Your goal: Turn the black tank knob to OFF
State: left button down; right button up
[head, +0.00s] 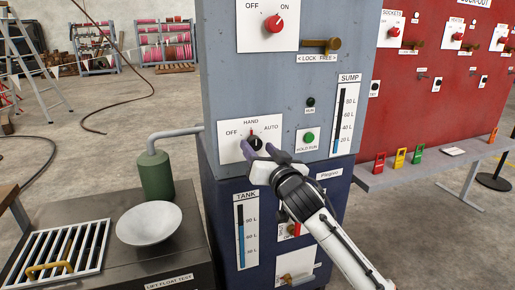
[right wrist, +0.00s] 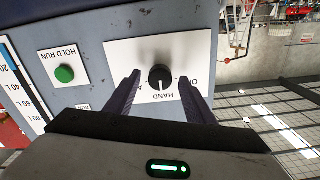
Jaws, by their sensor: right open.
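The black tank knob (right wrist: 160,78) sits on a white plate (right wrist: 207,50) marked OFF, HAND and AUTO. Its white pointer line points to HAND. In the head view the knob (head: 256,143) is partly covered by my right gripper. My right gripper (right wrist: 160,84) is open, with one dark finger on each side of the knob and a visible gap to each in the right wrist view. In the head view the right gripper (head: 261,151) comes up from the lower right in front of the plate. My left gripper is not in view.
A green HOLD RUN button (head: 309,137) is right of the plate. A red OFF/ON switch (head: 274,24) and a brass lever (head: 321,43) are above. The TANK gauge (head: 246,230) is below. A bench with a white bowl (head: 149,223) and green cylinder (head: 157,176) stands left.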

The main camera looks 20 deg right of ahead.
jog(key=shift+w, duration=0.65)
jog(key=c, duration=1.1)
jog(key=shift+o, duration=0.2)
